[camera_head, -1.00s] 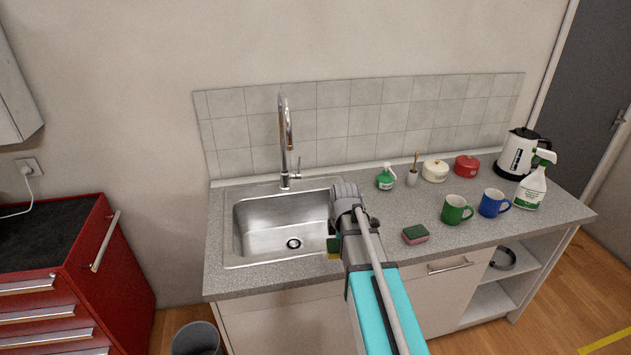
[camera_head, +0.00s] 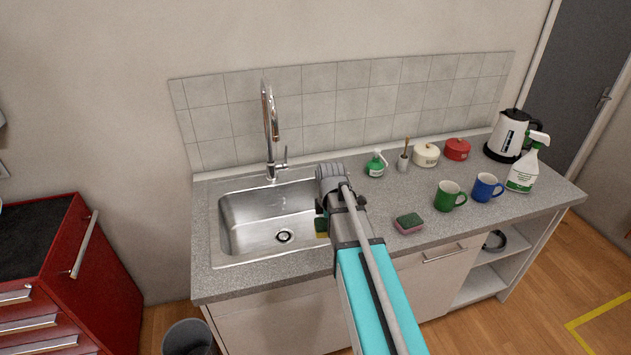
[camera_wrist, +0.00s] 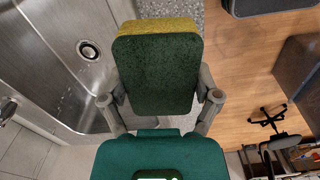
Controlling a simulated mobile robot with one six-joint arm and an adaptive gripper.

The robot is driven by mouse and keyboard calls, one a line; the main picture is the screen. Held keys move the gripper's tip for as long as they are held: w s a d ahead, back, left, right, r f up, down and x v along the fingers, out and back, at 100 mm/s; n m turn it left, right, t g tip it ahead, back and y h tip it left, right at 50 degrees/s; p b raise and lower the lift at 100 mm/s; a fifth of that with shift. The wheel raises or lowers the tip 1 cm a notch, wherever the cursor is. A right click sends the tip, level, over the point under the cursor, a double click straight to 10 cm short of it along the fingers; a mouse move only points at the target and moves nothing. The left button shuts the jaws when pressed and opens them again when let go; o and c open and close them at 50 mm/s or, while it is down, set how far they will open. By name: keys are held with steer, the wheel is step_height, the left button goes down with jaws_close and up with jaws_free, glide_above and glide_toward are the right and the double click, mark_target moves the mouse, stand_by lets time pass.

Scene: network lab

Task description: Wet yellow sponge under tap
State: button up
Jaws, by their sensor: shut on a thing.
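The yellow sponge (camera_wrist: 158,24) has a dark green scouring side and is held between the two fingers of my gripper (camera_wrist: 161,98) in the wrist view. In the head view a small part of the sponge (camera_head: 321,226) shows left of my gripper (camera_head: 327,205), by the right edge of the sink (camera_head: 250,220). My arm hides the rest. The chrome tap (camera_head: 270,130) stands behind the sink, its spout over the basin and to the left of my gripper. I cannot make out any water stream in the head view.
A pink and green sponge (camera_head: 409,223) lies on the counter right of my arm. The basin is empty.

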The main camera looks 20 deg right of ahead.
steer(key=shift+a, duration=0.1)
steer(key=shift+w+a+r+p, duration=0.1)
steer(key=shift+w+r+p, duration=0.3)
steer(key=shift+p, duration=0.05)
steer(key=w+a+r+n+t+y+p, duration=0.1)
steer(key=w+r+t+y+p, duration=0.1)
steer(key=w+r+t+p, duration=0.3)
steer(key=w+r+p, duration=0.1)
steer(key=w+r, duration=0.2)
steer(key=r, duration=0.1)
steer(key=shift+w+p, duration=0.3)
steer(key=shift+w+a, duration=0.1)
steer(key=shift+w, duration=0.1)
steer(key=shift+w+a+f+b, duration=0.5)
steer(key=shift+w+a, duration=0.4)
steer(key=shift+w, duration=1.2)
steer(key=shift+w+a+f+b, duration=0.45)
steer(key=shift+w+a, duration=0.45)
steer(key=shift+w, duration=1.15)
steer(key=shift+w+a+f+b, duration=0.5)
steer(key=shift+w+a, duration=0.4)
steer(key=shift+w, duration=1.2)
steer(key=shift+s, duration=0.1)
steer(key=s+d, duration=0.3)
steer(key=s, duration=0.4)
